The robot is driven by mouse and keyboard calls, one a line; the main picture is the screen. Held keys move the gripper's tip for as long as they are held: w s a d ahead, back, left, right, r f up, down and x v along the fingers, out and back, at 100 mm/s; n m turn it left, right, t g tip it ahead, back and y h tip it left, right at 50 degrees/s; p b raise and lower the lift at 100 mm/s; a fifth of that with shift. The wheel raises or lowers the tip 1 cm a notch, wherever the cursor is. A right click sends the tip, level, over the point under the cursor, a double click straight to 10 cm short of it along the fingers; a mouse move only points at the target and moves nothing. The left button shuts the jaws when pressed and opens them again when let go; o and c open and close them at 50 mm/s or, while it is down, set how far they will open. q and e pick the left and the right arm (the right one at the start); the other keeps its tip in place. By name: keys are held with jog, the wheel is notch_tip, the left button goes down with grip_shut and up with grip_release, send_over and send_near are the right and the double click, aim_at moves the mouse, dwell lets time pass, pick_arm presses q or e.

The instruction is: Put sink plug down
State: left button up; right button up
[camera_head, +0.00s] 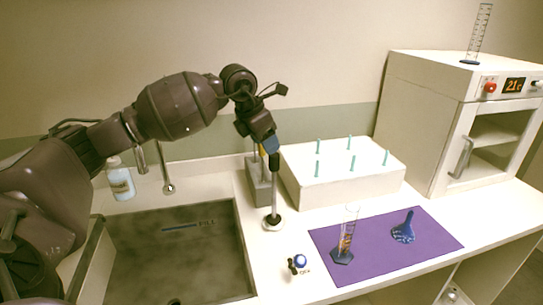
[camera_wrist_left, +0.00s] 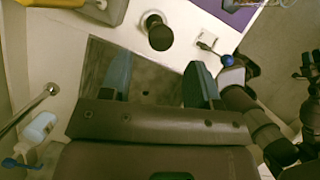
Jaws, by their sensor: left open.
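A dark-topped upright piece with a pale shaft and a round base, which looks like the sink plug (camera_head: 273,222), stands on the white counter right of the sink. It also shows in the left wrist view, dark and round from above (camera_wrist_left: 158,35), beyond the fingertips. My left gripper (camera_head: 269,145) is above it, with its blue fingers spread and nothing seen between them in the left wrist view (camera_wrist_left: 157,65). In the head view the fingertips overlap the top of the piece; I cannot tell whether they touch. The grey sink (camera_head: 130,255) lies to the left. My right gripper is not seen.
A blue-knobbed fitting (camera_head: 299,263) is on the counter near the sink. A purple mat (camera_head: 375,268) bears a cylinder (camera_head: 346,235) and a blue funnel-like piece (camera_head: 404,230). A white pegged block (camera_head: 345,185) stands behind. A pale bottle (camera_head: 121,180) is behind the sink.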

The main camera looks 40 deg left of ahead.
pick_arm(q)
jog(key=v, duration=0.3)
jog(key=shift+s+r, duration=0.1)
jog(key=shift+r, duration=0.25)
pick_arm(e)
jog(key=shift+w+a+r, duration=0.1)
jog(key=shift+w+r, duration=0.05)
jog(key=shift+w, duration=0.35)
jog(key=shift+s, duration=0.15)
